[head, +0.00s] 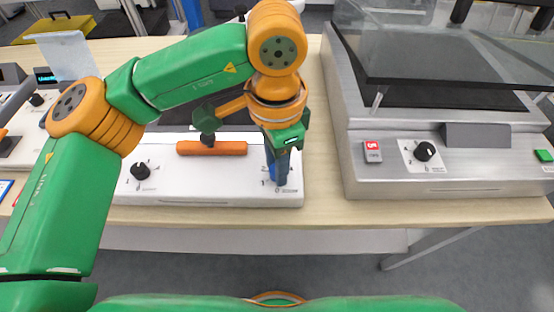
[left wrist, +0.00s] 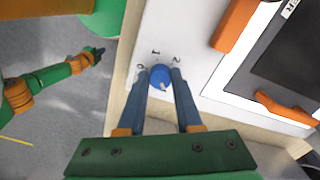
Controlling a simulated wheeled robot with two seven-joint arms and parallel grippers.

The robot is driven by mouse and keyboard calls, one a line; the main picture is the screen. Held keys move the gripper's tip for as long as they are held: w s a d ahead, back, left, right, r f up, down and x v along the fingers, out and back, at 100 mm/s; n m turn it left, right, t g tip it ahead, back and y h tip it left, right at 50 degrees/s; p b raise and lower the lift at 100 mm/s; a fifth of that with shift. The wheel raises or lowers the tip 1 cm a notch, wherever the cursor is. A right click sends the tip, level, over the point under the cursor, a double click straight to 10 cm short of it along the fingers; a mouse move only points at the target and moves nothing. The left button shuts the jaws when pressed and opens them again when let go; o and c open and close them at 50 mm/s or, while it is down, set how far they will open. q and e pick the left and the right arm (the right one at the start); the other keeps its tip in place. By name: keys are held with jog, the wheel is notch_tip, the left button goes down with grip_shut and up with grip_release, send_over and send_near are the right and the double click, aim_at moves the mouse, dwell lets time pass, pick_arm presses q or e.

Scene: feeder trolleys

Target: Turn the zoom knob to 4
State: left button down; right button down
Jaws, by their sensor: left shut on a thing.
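A round blue knob (left wrist: 160,76) sits on the white front panel of a device (head: 225,190), near the panel's right end in the head view. My left gripper (left wrist: 161,82) is shut on it, one finger on each side. In the head view my left gripper (head: 279,170) points down at the panel and largely hides the knob. A pale mark on the knob points toward the lower part of the left wrist view. Small digits, 1 and 2 among them, stand around it; I cannot read a 4. My right gripper (left wrist: 95,52) shows small at the left; its jaws are unclear.
The same panel has a black knob (head: 140,171) and an orange handle (head: 212,148). To the right stands a steel machine (head: 380,180) with its own black knob (head: 424,151) and a dark lid. A strip of bare table (head: 318,150) lies between the devices.

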pick_arm(q)
jog(key=shift+f+m, duration=0.1)
jog(key=shift+m, duration=0.8)
jog(key=c, duration=0.6)
grip_release()
jog(key=shift+a, duration=0.1)
